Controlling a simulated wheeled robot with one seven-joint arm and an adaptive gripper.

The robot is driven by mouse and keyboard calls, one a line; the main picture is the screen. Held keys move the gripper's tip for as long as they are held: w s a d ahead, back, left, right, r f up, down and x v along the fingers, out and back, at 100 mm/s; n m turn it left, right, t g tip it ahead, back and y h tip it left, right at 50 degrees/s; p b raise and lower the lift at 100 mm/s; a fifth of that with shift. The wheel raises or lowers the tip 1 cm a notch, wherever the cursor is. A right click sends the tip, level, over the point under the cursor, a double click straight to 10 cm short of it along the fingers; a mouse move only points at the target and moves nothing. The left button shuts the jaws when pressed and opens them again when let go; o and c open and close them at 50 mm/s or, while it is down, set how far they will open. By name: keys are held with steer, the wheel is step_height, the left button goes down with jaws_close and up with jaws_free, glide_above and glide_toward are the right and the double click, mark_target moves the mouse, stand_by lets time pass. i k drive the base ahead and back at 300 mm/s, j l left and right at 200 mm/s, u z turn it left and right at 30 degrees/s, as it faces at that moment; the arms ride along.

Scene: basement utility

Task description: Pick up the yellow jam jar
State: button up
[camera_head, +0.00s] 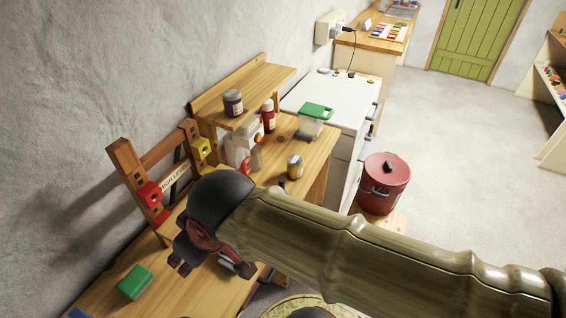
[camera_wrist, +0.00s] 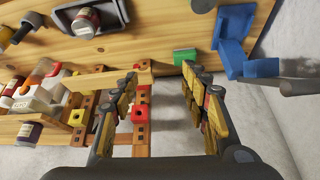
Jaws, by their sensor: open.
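The yellow jam jar (camera_head: 295,167) stands upright on the wooden workbench (camera_head: 315,160) in the head view, with a greyish lid and a yellow band. In the wrist view a small yellowish jar with a grey lid (camera_wrist: 25,28) lies at the upper left edge; it appears to be the same jar. My gripper (camera_head: 208,262) is over the near part of the bench, left of and nearer than the jar, and apart from it. Its fingers (camera_wrist: 165,75) are spread with nothing between them in the wrist view.
A wooden shelf (camera_head: 255,88) holds a purple jar (camera_head: 233,103). A spray bottle (camera_head: 238,150), a red bottle (camera_head: 268,115) and a green-lidded container (camera_head: 312,122) stand near the jar. A green block (camera_head: 135,282) lies on the bench. Wall rises at left.

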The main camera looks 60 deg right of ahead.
mark_target(295, 162)
steer(key=z, duration=1.85)
steer(key=l+u, duration=0.2)
steer(key=l, duration=0.2)
